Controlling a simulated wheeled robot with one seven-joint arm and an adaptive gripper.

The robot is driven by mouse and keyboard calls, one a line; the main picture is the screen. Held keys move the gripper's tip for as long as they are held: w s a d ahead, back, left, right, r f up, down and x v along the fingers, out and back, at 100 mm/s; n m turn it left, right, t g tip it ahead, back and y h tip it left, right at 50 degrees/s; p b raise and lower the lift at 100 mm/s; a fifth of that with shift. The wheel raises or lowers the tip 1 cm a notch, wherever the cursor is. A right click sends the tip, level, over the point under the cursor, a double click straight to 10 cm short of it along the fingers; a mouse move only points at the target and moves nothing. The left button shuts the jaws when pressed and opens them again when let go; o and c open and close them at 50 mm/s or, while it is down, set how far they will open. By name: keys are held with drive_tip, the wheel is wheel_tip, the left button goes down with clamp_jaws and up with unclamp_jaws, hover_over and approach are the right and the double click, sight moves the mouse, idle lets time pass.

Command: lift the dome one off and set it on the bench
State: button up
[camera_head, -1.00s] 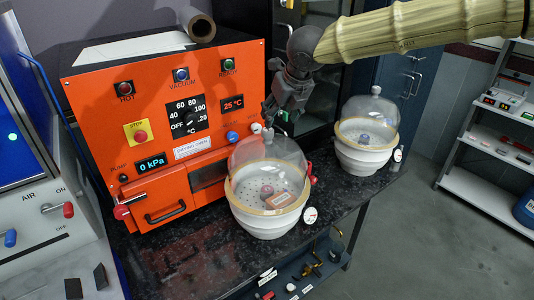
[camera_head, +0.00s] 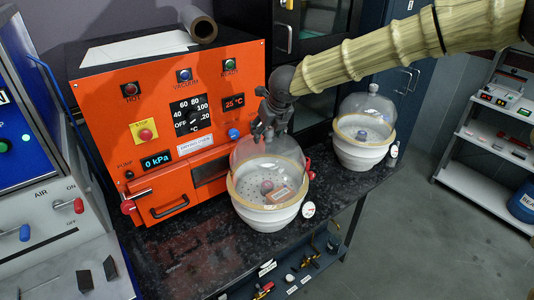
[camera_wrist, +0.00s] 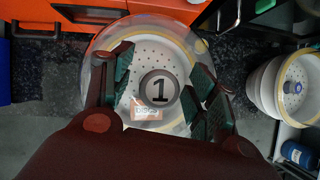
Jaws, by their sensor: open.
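The near glass dome (camera_head: 288,160) sits on a white bowl (camera_head: 268,220) with a tan rim, on the dark bench (camera_head: 190,265). In the wrist view its round knob, marked 1 (camera_wrist: 159,89), lies between my fingers, with a gap visible on each side. My gripper (camera_head: 264,136) is open above the dome top and points down; it also shows in the wrist view (camera_wrist: 160,85). The head view does not show the knob clearly behind my fingers. Through the glass a perforated white plate and a small orange-and-white label (camera_head: 277,196) show.
A second domed bowl (camera_head: 360,155) stands to the right on the bench. The orange drying oven (camera_head: 110,105) is close on the left. Small dials sit beside both bowls. Bare bench lies in front of the oven, left of the near bowl.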

drive_tip(key=shift+s+d+r, duration=0.2)
drive_tip(key=shift+s, duration=0.1)
drive_tip(key=shift+c, duration=1.2)
drive_tip(key=shift+a, duration=0.15)
drive_tip(key=c, duration=0.7)
clamp_jaws()
